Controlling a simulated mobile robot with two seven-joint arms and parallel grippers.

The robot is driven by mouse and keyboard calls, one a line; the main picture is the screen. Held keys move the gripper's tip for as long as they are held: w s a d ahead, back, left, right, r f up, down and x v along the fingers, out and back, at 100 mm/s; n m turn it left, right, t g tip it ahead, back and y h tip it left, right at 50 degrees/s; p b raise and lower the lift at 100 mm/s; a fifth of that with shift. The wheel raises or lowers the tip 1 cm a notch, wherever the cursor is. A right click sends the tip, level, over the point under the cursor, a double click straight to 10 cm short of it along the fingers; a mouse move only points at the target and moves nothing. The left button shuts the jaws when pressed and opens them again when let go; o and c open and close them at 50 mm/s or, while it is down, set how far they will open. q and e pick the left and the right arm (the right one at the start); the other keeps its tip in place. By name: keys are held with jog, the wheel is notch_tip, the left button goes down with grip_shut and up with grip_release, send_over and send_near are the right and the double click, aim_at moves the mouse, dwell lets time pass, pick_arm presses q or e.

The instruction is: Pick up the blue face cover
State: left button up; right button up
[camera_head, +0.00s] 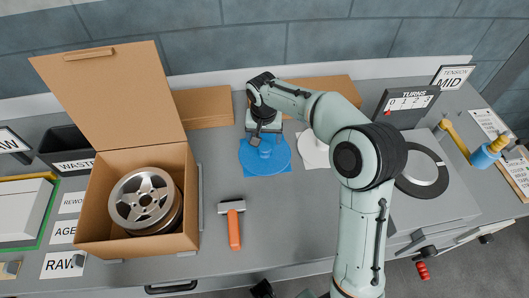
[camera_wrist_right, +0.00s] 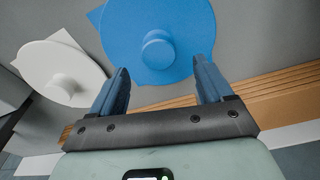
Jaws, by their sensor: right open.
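The blue face cover (camera_head: 279,166) is a flat round disc with a pointed tab and a raised round knob. It lies on the grey bench, to the right of the open cardboard box. In the right wrist view the blue face cover (camera_wrist_right: 178,25) is at the top centre, with its knob between the lines of my fingers. My right gripper (camera_head: 259,138) is over the disc's far part and hides some of it. In the wrist view the right gripper (camera_wrist_right: 161,75) is open, with nothing between its fingertips. My left gripper is not clearly seen.
A similar white cover (camera_head: 314,152) lies close on the right; it also shows in the wrist view (camera_wrist_right: 58,72). A cardboard box (camera_head: 100,235) holds a silver wheel (camera_head: 146,200). An orange-handled tool (camera_head: 234,228) lies in front. Flat cardboard (camera_head: 205,107) lies behind.

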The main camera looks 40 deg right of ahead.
aim_at(265, 147)
jog(key=shift+w+d+f, duration=0.1)
jog(key=shift+f, duration=1.25)
jog(key=shift+d+f, duration=0.1)
jog(key=shift+f, duration=1.25)
jog(key=c, duration=1)
